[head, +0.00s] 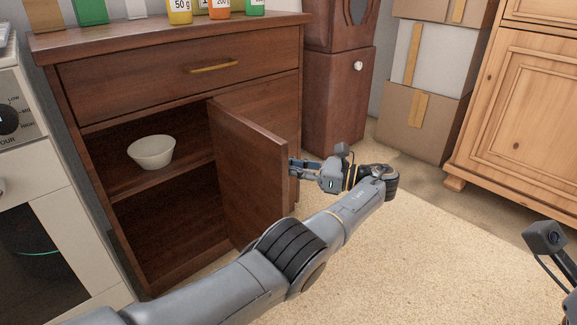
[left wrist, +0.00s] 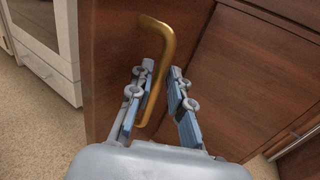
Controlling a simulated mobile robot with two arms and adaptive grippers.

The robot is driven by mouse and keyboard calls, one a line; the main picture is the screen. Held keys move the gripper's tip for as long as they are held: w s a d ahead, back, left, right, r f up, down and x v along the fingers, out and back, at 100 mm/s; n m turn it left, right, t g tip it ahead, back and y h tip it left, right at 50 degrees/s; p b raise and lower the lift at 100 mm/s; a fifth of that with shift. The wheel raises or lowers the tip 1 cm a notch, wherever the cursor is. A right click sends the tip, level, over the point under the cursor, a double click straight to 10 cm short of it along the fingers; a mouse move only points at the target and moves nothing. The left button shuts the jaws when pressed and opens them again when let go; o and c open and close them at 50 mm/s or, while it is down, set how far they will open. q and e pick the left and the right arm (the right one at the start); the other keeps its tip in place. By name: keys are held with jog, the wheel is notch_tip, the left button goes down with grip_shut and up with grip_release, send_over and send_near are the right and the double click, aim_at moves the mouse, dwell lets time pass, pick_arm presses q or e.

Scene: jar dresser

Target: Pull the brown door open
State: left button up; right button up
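The brown door (head: 262,170) of the dark wooden dresser stands swung well out from the cabinet, with the compartment behind it exposed. It also shows in the left wrist view (left wrist: 112,40). My left gripper (head: 295,168) is at the door's outer face near its free edge. In the left wrist view, its fingers (left wrist: 160,72) are apart on either side of the brass door handle (left wrist: 160,40), with a gap visible to the right of the bar. Of my right arm, only a wrist part shows at the lower right; its fingers are out of view.
A white bowl (head: 151,152) sits on the inner shelf. Above is a drawer with a brass handle (head: 213,68); jars (head: 180,10) stand on top. A white stove (head: 40,190) is at left. Stacked boxes (head: 420,85) and a light wood cabinet (head: 525,110) stand right. Carpet is clear in front.

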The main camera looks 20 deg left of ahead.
pick_arm(q)
jog(key=shift+a+r, duration=0.15)
jog(key=shift+r, duration=0.3)
notch_tip(320, 180, up, 9)
jog(key=shift+r, duration=0.1)
dwell(0.5)
